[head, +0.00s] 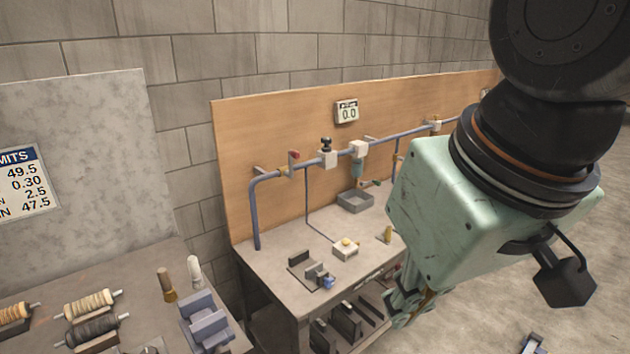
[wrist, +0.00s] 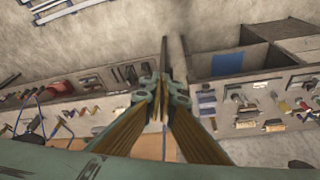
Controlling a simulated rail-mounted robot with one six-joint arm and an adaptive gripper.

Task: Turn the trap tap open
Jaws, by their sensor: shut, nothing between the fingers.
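A blue-grey pipe (head: 265,180) runs along the wooden back board. A white block (head: 358,148) on it has a teal trap body (head: 358,168) hanging below. A small tap with a green lever (head: 371,183) shows under the trap, just above a grey tray (head: 355,201); its exact angle is too small to tell. My gripper (head: 405,312) is at the bench's right front, in front of and below the tap, well apart from it. In the wrist view my gripper (wrist: 161,100) has its fingers together and holds nothing.
A red-handled valve (head: 294,156) and a black-knobbed unit (head: 327,150) sit on the pipe left of the trap. A side table (head: 120,275) holds spools.

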